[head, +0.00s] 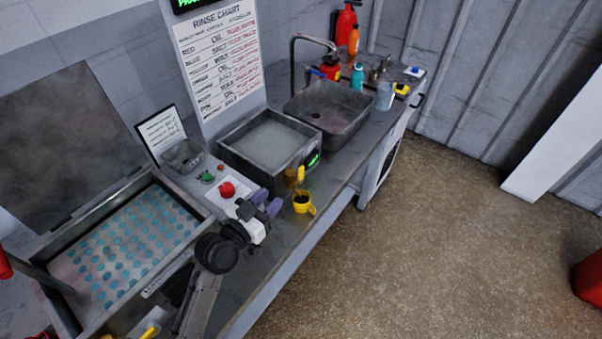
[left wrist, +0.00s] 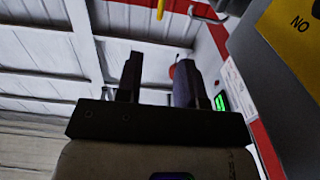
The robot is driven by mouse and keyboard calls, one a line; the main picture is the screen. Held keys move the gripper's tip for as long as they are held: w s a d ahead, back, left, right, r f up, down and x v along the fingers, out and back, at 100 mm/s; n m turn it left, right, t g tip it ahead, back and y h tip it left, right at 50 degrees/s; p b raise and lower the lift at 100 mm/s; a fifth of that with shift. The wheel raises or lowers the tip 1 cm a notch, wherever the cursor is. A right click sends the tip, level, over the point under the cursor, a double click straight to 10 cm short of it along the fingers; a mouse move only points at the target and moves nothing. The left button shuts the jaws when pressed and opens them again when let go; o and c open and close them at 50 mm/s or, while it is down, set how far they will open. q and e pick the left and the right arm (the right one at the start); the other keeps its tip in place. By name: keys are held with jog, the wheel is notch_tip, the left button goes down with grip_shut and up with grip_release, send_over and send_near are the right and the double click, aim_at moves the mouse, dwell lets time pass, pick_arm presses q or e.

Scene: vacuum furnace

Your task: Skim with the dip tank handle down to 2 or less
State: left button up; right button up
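A square grey tank (head: 268,140) with cloudy grey liquid stands on the bench, with a small green display (head: 313,159) on its front corner; the digits are too small to read. A yellow handle (head: 300,174) sticks up at its front corner. A yellow cup-like piece (head: 303,202) is just in front of it, near the bench edge. My left gripper (head: 267,202) is left of both yellow parts, apart from them. In the left wrist view its two dark fingers (left wrist: 158,78) stand apart with nothing between them. My right gripper is out of view.
A larger open-lidded basin (head: 125,245) with teal dots stands at left. A red button (head: 227,190) sits on a panel behind my gripper. A sink (head: 330,108), bottles and a rinse chart (head: 220,60) line the back.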

aim_at(299, 171)
pick_arm(q)
jog(key=b+x, duration=0.1)
jog(key=x, duration=1.2)
jog(key=shift+w, duration=0.1)
jog(key=shift+c, duration=0.2)
grip_shut()
